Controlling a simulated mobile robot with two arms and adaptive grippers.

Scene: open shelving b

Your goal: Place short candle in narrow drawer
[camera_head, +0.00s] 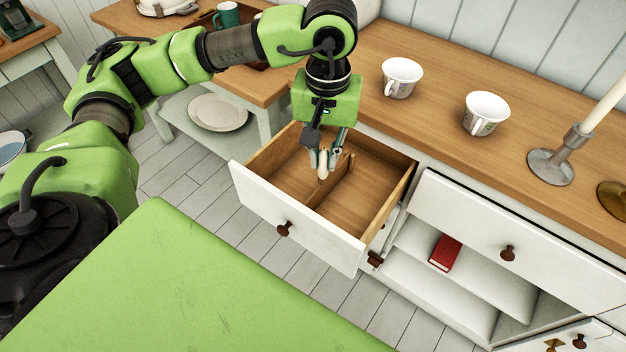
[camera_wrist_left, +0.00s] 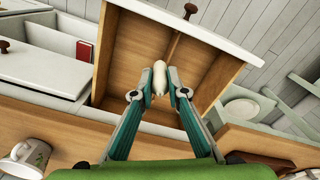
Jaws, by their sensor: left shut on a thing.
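My left gripper (camera_head: 325,158) is above the open drawer (camera_head: 297,232), which has a white front with a dark knob and a wooden inside split by a divider. The gripper is shut on the short candle (camera_head: 323,163), a small cream-white piece between its fingertips. In the left wrist view the candle (camera_wrist_left: 159,78) sticks out past the fingers (camera_wrist_left: 159,92), with the drawer floor (camera_wrist_left: 130,70) behind it. I cannot tell whether the candle touches the drawer floor or divider. My right gripper is in neither view.
Two white cups, one left (camera_head: 401,78) and one right (camera_head: 486,112), stand on the wooden counter (camera_head: 430,125). A candlestick (camera_head: 552,165) with a tall candle stands at the right. A red book (camera_head: 445,252) lies on the shelf beside the drawer. A plate (camera_head: 217,113) sits on a lower shelf behind.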

